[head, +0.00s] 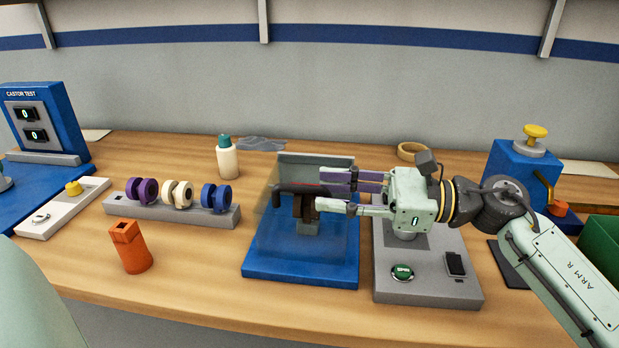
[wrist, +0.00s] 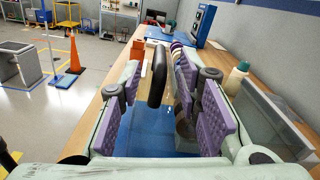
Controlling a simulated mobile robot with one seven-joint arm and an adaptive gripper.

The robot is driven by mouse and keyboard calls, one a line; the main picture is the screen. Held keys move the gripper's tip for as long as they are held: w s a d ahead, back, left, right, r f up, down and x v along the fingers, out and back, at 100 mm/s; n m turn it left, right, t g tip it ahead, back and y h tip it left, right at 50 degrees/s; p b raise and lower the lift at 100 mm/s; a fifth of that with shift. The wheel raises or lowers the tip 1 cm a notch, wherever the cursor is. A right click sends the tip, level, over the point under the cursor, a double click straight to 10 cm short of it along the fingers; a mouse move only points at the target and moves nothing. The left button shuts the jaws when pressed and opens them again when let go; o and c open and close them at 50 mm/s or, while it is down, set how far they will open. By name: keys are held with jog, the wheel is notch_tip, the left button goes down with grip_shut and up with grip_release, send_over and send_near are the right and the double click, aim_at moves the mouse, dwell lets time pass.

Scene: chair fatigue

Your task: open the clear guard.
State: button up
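The clear guard (head: 270,232) is a see-through cover standing over a blue base (head: 300,273) in the middle of the bench. A dark bar handle (head: 284,188) shows at its left; the wrist view shows a black handle (wrist: 157,78) upright between my finger pads. My gripper (head: 325,192) comes in from the right, level, its fingers apart. In the wrist view my gripper (wrist: 165,90) has purple pads on both sides of the handle, with gaps showing. The fingers partly hide the mechanism inside the guard. Contact with the guard cannot be told.
A grey unit with a green button (head: 402,272) sits right of the guard, under my gripper. A rack of wheels (head: 172,212), an orange holder (head: 130,247) and a white bottle (head: 228,158) stand to the left. A blue press (head: 515,170) is at right. The front bench strip is clear.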

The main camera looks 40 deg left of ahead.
aim_at(309, 190)
jog(key=shift+p+x, duration=0.6)
jog(key=shift+x, duration=1.5)
jog(key=shift+c, duration=0.2)
grip_shut()
